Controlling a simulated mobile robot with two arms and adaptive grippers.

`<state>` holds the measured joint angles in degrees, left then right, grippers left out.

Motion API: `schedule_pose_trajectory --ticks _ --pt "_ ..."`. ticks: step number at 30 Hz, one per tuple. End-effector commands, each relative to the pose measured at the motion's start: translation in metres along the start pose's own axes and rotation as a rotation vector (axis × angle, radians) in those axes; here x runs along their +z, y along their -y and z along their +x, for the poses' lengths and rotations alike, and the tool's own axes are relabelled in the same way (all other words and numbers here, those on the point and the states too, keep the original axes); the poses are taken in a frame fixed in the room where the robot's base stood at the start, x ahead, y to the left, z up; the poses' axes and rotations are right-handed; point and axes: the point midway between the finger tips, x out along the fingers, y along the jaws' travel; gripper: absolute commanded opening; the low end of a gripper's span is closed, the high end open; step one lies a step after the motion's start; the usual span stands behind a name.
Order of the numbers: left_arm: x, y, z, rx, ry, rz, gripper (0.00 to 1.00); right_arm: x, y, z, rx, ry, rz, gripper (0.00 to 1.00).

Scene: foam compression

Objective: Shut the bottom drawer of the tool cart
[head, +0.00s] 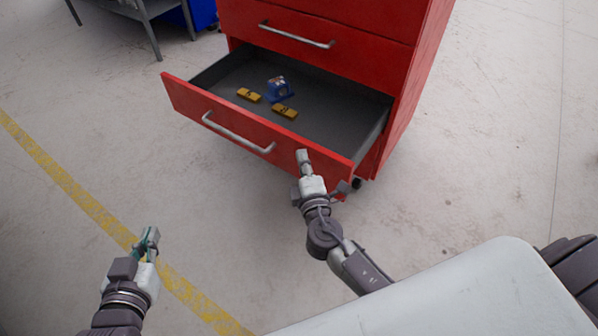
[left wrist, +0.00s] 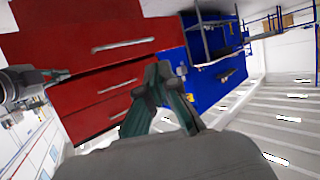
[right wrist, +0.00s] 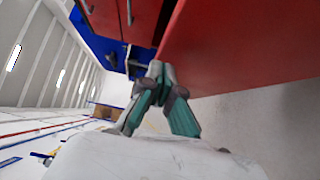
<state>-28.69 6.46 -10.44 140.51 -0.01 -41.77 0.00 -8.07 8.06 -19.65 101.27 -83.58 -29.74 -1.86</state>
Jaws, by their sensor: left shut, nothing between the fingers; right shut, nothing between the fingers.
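The red tool cart (head: 405,75) stands at the top of the head view. Its bottom drawer (head: 225,118) is pulled out, with a silver bar handle (head: 237,133) on its front. My right gripper (head: 303,157) is shut and empty, in front of the right part of the drawer front; I cannot tell whether it touches. In the right wrist view its closed fingers (right wrist: 156,72) are beside a red panel. My left gripper (head: 150,236) is shut and empty, low over the floor, apart from the drawer. It also shows in the left wrist view (left wrist: 158,72).
Inside the drawer lie a blue object (head: 279,88) and two yellow blocks (head: 249,95), (head: 285,111). A grey table (head: 145,12) and a blue cabinet (head: 200,12) stand at the top left. A yellow line crosses the open floor at the left.

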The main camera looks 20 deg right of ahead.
Motion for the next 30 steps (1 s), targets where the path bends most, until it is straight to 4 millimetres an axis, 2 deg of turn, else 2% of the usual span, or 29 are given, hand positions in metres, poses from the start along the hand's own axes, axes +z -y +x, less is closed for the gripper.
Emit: schedule_pose_trajectory --ticks 5,20,23,30 --pt "0.002 0.000 0.000 -0.001 0.009 0.000 0.00 0.008 0.000 0.008 0.001 0.000 -0.001 0.00" --pt "0.002 0.000 0.000 -0.001 0.005 0.000 0.00 0.013 0.000 0.012 0.001 0.001 0.000 0.00" --pt "-0.001 0.000 0.001 -0.001 -0.012 0.000 0.00 0.020 0.000 0.019 0.002 0.001 -0.002 0.00" --pt "-0.029 -0.004 0.003 0.010 -0.172 0.000 0.00 0.054 0.000 0.053 0.004 0.004 -0.004 0.00"
